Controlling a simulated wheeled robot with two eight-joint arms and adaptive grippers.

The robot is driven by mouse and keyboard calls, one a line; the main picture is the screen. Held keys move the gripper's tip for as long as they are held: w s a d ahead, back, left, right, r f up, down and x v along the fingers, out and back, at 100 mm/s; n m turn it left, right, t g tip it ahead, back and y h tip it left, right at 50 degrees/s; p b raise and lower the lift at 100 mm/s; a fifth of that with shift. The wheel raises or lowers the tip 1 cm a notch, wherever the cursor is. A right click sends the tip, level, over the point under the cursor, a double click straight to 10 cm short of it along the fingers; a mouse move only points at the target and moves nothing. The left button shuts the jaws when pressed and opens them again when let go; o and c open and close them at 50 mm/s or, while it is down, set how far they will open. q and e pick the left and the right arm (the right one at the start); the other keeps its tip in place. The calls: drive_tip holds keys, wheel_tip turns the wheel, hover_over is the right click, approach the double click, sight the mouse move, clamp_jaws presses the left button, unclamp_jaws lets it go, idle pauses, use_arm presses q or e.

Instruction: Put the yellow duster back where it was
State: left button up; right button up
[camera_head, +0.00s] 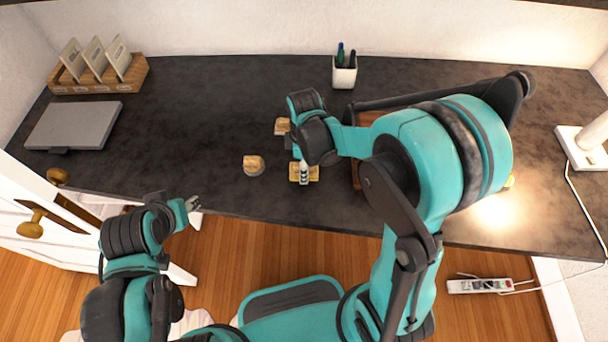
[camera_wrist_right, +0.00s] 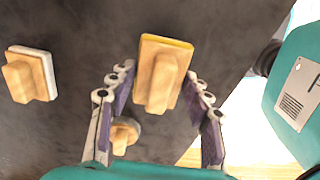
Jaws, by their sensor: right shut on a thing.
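The yellow duster, a wooden block with a handle and a yellow pad edge, lies between the fingers of my right gripper (camera_wrist_right: 160,80) in the wrist view (camera_wrist_right: 165,68). In the head view the duster (camera_head: 312,174) shows near the counter's front edge, partly hidden by my right gripper (camera_head: 304,172). My right gripper is shut on it; whether it touches the counter I cannot tell. My left gripper (camera_head: 193,203) is by the counter's front edge at the left, away from the duster; its opening is too small to judge.
A pale-padded wooden duster (camera_wrist_right: 30,75) and a round-based wooden piece (camera_head: 253,165) stand nearby on the dark counter (camera_head: 200,110). A wooden frame (camera_head: 368,118) is mostly hidden under my right arm. A pen cup (camera_head: 344,74), closed laptop (camera_head: 75,125) and card rack (camera_head: 98,68) stand farther off.

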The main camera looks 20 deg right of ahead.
wheel_tip(320, 180, down, 3)
drive_tip(key=shift+f+b, duration=0.2)
drive_tip(key=shift+b, duration=0.4)
drive_tip(key=shift+f, duration=0.15)
drive_tip(key=o, duration=1.1)
